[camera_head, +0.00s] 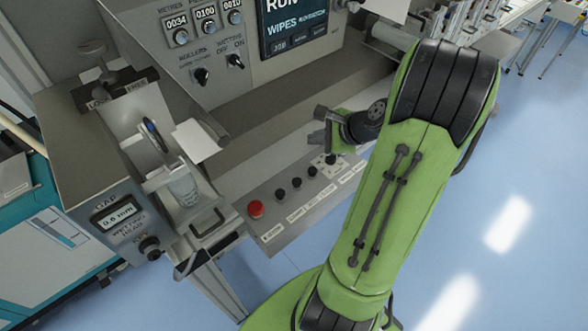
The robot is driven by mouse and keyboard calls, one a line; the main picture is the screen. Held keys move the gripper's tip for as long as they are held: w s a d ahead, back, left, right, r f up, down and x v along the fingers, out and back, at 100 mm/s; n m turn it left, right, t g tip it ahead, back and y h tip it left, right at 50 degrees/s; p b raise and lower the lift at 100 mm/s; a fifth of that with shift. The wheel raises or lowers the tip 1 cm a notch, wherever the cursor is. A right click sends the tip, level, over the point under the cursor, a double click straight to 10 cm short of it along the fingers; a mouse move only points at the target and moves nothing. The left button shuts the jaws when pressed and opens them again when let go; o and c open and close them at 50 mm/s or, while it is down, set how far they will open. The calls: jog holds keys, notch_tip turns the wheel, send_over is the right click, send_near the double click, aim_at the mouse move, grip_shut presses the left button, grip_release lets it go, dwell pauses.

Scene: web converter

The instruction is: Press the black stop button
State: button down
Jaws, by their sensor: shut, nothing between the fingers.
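A sloped grey button strip (275,228) runs along the front of the machine. A red button (256,209) is at its left end. Several black buttons follow to the right, including one next to the red (280,195), a second (296,183) and a third (312,171). A further dark button (331,159) sits on a pale square near my arm. The labels below are too small to read, so I cannot tell which is the stop button. My gripper (322,128) is shut and empty, above and behind the right part of the strip, apart from the buttons. My green arm hides the strip's right end.
A control panel with a lit screen (292,22), counters and knobs (202,76) stands behind. Blue floor (500,180) lies open at right.

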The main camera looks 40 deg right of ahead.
jog(key=b, duration=0.8)
send_over(315, 172)
notch_tip(315, 172, down, 8)
jog(key=shift+f, duration=0.1)
jog(key=shift+f+b, duration=0.3)
jog(key=shift+f, duration=0.05)
dwell(1.3)
jog(key=shift+f, duration=0.4)
jog(key=shift+f+b, duration=0.4)
jog(key=shift+f, duration=0.15)
dwell(0.6)
jog(key=shift+r+p, duration=1)
jog(key=shift+p, duration=0.05)
